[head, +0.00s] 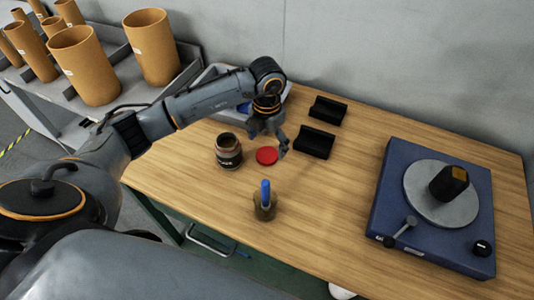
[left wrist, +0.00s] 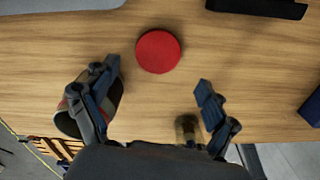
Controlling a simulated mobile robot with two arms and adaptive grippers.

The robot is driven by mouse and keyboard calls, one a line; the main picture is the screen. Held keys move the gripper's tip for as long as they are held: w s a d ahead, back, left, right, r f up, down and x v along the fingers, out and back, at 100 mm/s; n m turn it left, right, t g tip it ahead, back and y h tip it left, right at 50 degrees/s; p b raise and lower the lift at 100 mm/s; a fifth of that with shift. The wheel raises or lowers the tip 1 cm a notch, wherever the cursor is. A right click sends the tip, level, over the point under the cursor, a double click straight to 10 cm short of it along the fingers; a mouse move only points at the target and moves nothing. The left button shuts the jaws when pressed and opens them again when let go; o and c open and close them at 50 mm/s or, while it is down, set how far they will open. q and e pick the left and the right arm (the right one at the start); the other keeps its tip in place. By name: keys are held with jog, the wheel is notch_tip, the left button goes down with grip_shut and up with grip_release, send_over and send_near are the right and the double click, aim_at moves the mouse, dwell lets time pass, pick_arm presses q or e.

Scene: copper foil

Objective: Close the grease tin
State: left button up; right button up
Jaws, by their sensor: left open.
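The grease tin (head: 229,151) stands upright and open on the wooden table, dark with a label. It also shows in the left wrist view (left wrist: 72,122), partly hidden behind a finger. A red round lid (head: 267,156) lies flat on the table to the right of the tin; it shows whole in the left wrist view (left wrist: 158,51). My left gripper (head: 268,140) is open and empty above the table, close to the lid. In the left wrist view, its fingertips (left wrist: 158,75) are spread wide, with the lid ahead of and between them. My right gripper is not in view.
A small pot with a blue handle (head: 264,201) stands in front of the lid. Two black blocks (head: 315,142) lie to the right, and a grey bin (head: 213,73) is behind my arm. A blue turntable device (head: 432,210) is at the right. The table between is clear.

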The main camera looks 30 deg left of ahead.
aim_at(267, 155)
pick_arm(q)
jog(key=shift+w+a+f+p, duration=0.1)
jog(key=shift+f+p, duration=0.25)
jog(key=shift+f, duration=0.8)
jog(key=shift+w+a+f+p, duration=0.1)
jog(key=shift+f+p, duration=0.25)
jog(key=shift+f, duration=0.8)
jog(key=c, duration=0.8)
